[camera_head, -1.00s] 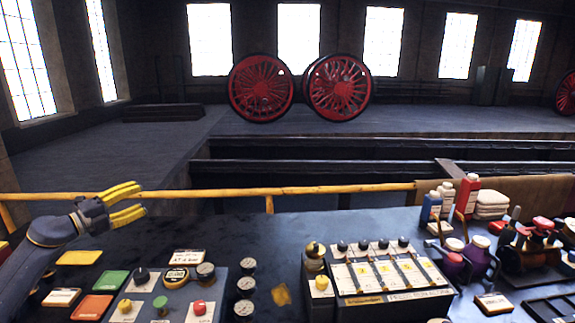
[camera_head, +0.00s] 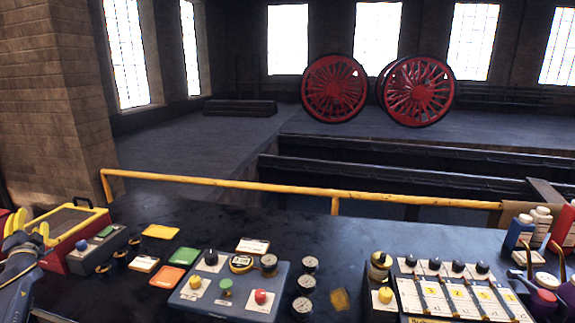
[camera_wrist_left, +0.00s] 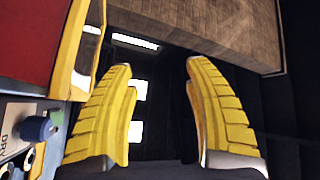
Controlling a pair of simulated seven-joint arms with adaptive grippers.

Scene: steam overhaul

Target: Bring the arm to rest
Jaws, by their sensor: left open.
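My left gripper (camera_head: 28,236) is at the far left of the head view, low over the left end of the bench, in front of a red and yellow box. Its yellow fingers point up and away. In the left wrist view its two ribbed yellow fingers (camera_wrist_left: 155,118) stand apart with nothing between them. The gripper is open and empty. My left arm comes in at the lower left corner. My right gripper does not show in these frames.
The red and yellow box (camera_head: 76,231) and a grey switch box with a blue knob (camera_head: 82,244) stand close to the left gripper. A button panel (camera_head: 228,287) and a lever panel (camera_head: 455,300) occupy the bench. A yellow rail (camera_head: 290,189) runs behind it.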

